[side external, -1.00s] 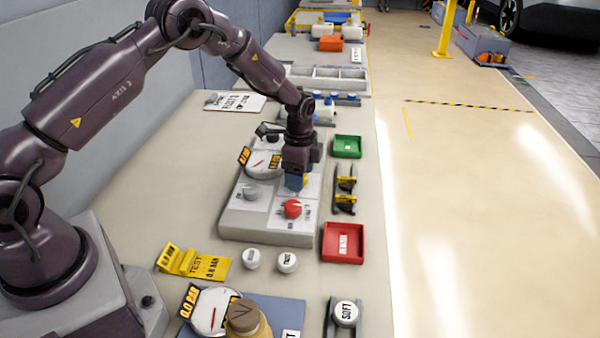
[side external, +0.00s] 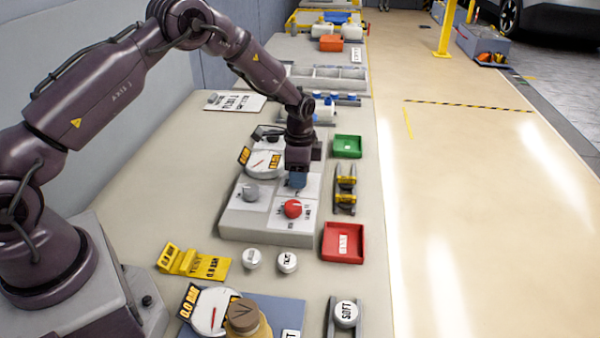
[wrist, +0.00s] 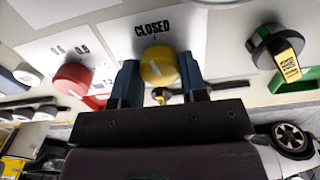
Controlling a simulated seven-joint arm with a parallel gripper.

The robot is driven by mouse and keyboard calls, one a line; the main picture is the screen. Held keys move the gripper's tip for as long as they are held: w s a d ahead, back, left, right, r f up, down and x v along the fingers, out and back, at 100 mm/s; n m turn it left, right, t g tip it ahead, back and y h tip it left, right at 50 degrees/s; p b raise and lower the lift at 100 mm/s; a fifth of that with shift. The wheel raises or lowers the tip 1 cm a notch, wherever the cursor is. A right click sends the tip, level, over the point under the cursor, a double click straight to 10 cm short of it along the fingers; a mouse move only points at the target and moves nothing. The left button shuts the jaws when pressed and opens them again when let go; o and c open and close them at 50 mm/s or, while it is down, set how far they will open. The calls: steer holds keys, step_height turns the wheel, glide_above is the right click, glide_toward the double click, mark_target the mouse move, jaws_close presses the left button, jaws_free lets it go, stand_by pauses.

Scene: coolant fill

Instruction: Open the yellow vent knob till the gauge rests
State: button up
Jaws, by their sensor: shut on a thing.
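The yellow vent knob (wrist: 159,66) is in the middle of the wrist view, under a printed "CLOSED" label. My gripper (wrist: 160,80) has its two blue fingers on either side of this knob, shut on it. In the side view my gripper (side external: 297,182) points down onto the panel box and hides the yellow knob. The round white gauge (side external: 264,163) sits at the back left of the panel, with a red needle and yellow-on-black tags. Its reading is too small to make out.
A green tray (side external: 347,146) and a red tray (side external: 342,255) lie to the right. Another gauge (side external: 212,312) stands at the front. A black knob (wrist: 272,45) shows in the wrist view.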

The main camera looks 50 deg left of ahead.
steer(key=n, duration=1)
steer(key=shift+n, duration=2.5)
steer(key=o, duration=0.9)
step_height(320, 180, up, 13)
steer(key=shift+a, duration=0.1)
